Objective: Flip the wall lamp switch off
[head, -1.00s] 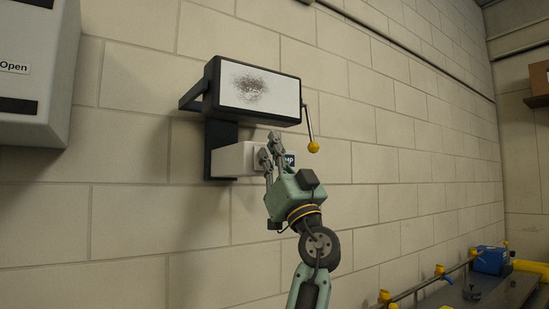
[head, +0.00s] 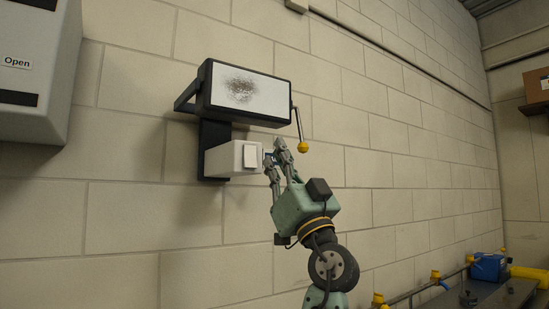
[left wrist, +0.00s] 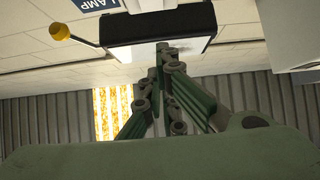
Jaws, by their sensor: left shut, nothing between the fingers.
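The wall lamp (head: 240,92) is a black-framed box with a white face and a dark speckled patch, fixed to the block wall. Below it, a white switch box (head: 223,160) carries a pale rocker switch (head: 250,156), now uncovered in the head view. My left gripper (head: 276,150) is shut and empty, its fingertips just right of the rocker and apart from it in the picture. In the left wrist view, the shut fingers (left wrist: 162,50) point toward the lamp's black housing (left wrist: 188,27); the rocker is not clear there. A blue LAMP label (left wrist: 97,4) shows. My right gripper is out of view.
A lever with a yellow ball (head: 303,147) hangs from the lamp's right side, close to my left fingers. A grey cabinet marked Open (head: 30,75) is at far left. A bench with a blue box (head: 488,267) is at lower right. The wall between is clear.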

